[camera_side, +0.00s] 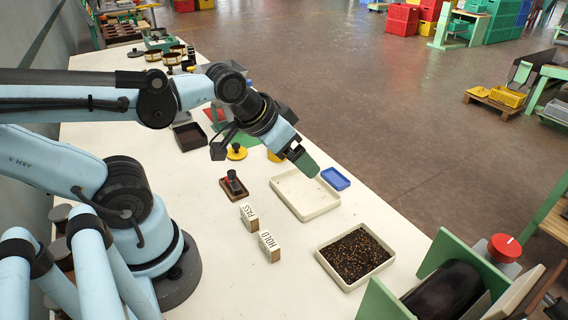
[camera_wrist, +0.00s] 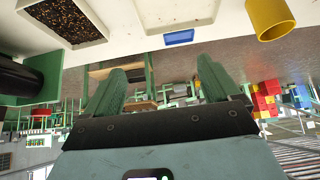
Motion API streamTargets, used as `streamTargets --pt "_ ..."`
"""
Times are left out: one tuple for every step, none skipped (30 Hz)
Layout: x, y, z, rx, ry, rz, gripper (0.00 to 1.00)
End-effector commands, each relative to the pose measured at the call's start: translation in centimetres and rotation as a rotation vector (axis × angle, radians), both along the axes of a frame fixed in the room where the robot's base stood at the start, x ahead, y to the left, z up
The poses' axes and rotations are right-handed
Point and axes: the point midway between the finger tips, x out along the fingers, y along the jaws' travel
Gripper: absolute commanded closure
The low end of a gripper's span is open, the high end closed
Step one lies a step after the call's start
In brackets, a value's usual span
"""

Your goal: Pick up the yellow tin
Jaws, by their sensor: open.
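The yellow tin (camera_wrist: 268,20) is a plain yellow cylinder at the top right of the wrist view, cut off by the picture's edge. In the side view only a small part of the yellow tin (camera_side: 274,156) shows, mostly hidden behind my gripper. My gripper (camera_side: 308,166) is tilted above the table, near the white tray's far end, with the tin behind it. In the wrist view my gripper (camera_wrist: 161,70) shows two green fingers spread apart with nothing between them. The tin is outside the fingers.
An empty white tray (camera_side: 333,208) lies below my gripper, beside a small blue tray (camera_side: 335,178). A tray of dark grains (camera_side: 318,248), PASS (camera_side: 249,217) and HOLD (camera_side: 269,246) blocks, a stamp (camera_side: 233,186) and a yellow knobbed disc (camera_side: 237,152) stand nearby.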

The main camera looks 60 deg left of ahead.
Motion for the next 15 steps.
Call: streamTargets --pt "0.01 0.01 0.02 -0.001 0.000 0.001 0.11" --pt "0.02 0.01 0.03 -0.001 0.001 0.001 0.11" --pt "0.02 0.02 0.03 -0.001 0.001 0.002 0.11" --pt "0.01 0.02 0.03 -0.001 0.001 0.002 0.11" --pt "0.01 0.03 0.03 -0.001 0.001 0.003 0.11" --pt "0.02 0.03 0.04 -0.001 0.001 0.003 0.11" --pt "0.02 0.03 0.04 -0.001 0.001 0.003 0.11" --pt "0.02 0.04 0.04 -0.001 0.002 0.003 0.11" --pt "0.04 0.06 0.04 0.001 0.003 0.002 0.11" --pt "0.08 0.10 0.04 0.008 0.006 -0.002 0.11" --pt "0.15 0.17 0.06 0.017 0.011 -0.008 0.11" --pt "0.31 0.32 0.07 0.036 0.021 -0.021 0.11" --pt "0.44 0.45 0.07 0.056 0.031 -0.035 0.11" --pt "0.61 0.64 0.06 0.083 0.046 -0.051 0.11" --pt "0.93 0.95 0.07 0.124 0.068 -0.080 0.11"
